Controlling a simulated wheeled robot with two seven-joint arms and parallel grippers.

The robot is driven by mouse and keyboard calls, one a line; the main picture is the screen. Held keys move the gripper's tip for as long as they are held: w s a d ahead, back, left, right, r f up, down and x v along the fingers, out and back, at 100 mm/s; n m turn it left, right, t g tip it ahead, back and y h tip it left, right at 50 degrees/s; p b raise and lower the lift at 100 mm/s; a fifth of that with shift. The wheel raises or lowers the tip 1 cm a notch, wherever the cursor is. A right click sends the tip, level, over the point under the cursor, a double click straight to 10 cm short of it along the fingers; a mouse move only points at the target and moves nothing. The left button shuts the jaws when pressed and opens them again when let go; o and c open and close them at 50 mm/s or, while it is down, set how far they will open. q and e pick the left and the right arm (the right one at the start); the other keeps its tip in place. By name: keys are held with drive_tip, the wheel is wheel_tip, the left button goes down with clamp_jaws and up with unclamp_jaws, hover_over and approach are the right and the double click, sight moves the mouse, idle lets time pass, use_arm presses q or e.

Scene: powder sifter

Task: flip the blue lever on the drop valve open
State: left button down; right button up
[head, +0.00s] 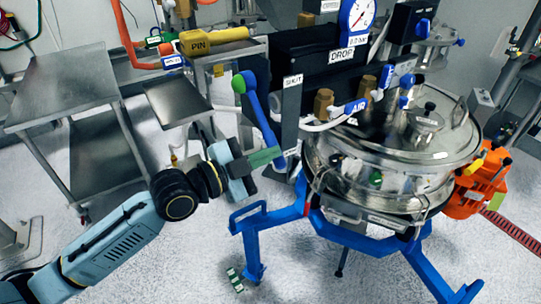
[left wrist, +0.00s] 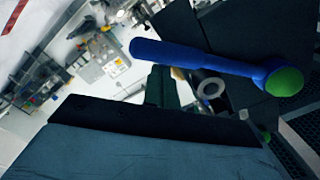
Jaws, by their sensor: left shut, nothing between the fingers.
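The blue lever (head: 261,118) with a green pivot cap hangs down and slightly right from its pivot, on the left side of the black box with the DROP label (head: 342,57). A SHUT label (head: 293,81) is right of the lever's upper part. My left gripper (head: 272,157) is shut and empty, with its fingertips close to the lever's lower end. In the left wrist view the lever (left wrist: 195,58) crosses above the fingers (left wrist: 162,85); whether they touch cannot be told. My right gripper is not in view.
The steel sifter lid (head: 440,140) sits above a blue frame (head: 345,232) at right. An orange motor (head: 470,195) is at far right. Open floor lies around the frame.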

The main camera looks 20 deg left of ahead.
use_arm(q)
drive_tip(key=w+a+f+m+b, duration=0.2)
drive_tip(key=a+f+m+b, duration=0.1)
drive_tip(key=f+m+b, duration=0.1)
drive_tip(key=shift+w+a+b, duration=0.2)
drive_tip(key=shift+w+b, duration=0.15)
drive_tip(key=shift+b, duration=0.1)
idle(0.4)
drive_tip(key=s+a+r+p, duration=0.1)
drive_tip(key=s+a+p, duration=0.1)
drive_tip(key=s, duration=0.9)
drive_tip(key=shift+a+r, duration=0.4)
drive_tip(key=shift+a, duration=0.3)
